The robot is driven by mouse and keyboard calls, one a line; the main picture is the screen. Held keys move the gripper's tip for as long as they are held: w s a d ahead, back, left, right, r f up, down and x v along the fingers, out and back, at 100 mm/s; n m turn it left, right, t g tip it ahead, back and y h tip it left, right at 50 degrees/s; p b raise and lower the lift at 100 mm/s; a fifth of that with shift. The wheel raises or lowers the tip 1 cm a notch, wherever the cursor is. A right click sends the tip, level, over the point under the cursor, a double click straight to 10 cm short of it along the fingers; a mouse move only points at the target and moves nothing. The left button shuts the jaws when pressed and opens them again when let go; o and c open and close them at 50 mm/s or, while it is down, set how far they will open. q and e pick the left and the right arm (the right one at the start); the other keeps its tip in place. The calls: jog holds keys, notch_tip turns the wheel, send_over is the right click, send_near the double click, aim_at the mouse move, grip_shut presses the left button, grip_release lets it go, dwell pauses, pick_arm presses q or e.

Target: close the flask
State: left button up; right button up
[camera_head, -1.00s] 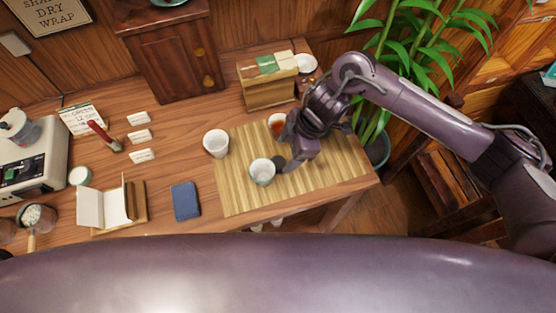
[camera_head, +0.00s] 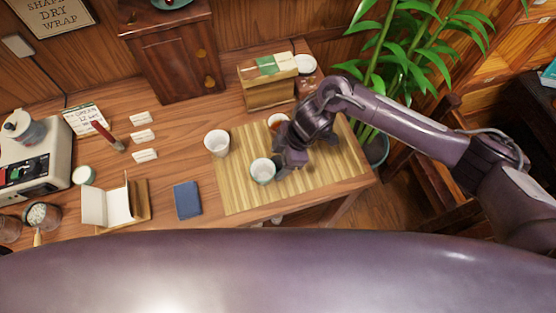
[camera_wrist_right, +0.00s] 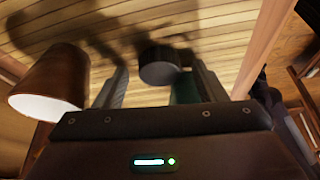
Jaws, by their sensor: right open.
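My right gripper (camera_head: 290,161) is low over the right half of the bamboo mat (camera_head: 235,190), just right of a pale cup (camera_head: 262,171). In the right wrist view its two fingers stand apart, and the gripper (camera_wrist_right: 155,78) is open. A dark round cap-like piece (camera_wrist_right: 160,64) shows between the fingers, apart from the left one. A dark green body (camera_wrist_right: 184,90), perhaps the flask, shows partly beside the right finger. I cannot tell whether cap and body are joined. In the head view the gripper hides most of this spot. My left gripper is not in view.
A white cup (camera_head: 216,143) stands at the mat's left edge. A cup of reddish tea (camera_head: 278,121) is behind my gripper. A brown-lit cup (camera_wrist_right: 52,84) is close to the left finger in the wrist view. A blue booklet (camera_head: 187,200) lies left of the mat.

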jog(key=c, duration=1.1)
jog(key=shift+o, duration=0.2)
jog(key=shift+r, duration=0.1)
jog(key=shift+s+d+r+b, duration=0.1)
jog(key=shift+s+d+b, duration=0.1)
jog(key=shift+b, duration=0.15)
jog(key=r, duration=0.2)
jog(key=r+b, duration=0.1)
jog(key=r, duration=0.1)
jog(key=r+b, duration=0.1)
jog(key=r, duration=0.1)
jog(key=shift+s+d+r, duration=0.2)
jog(key=shift+s+d, duration=0.05)
jog(key=shift+d, duration=0.1)
jog(key=s+d+b, duration=0.4)
jog(key=s+d, duration=0.9)
jog(key=shift+d, duration=0.15)
jog(key=shift+w+r, duration=0.1)
jog(key=shift+r, duration=0.05)
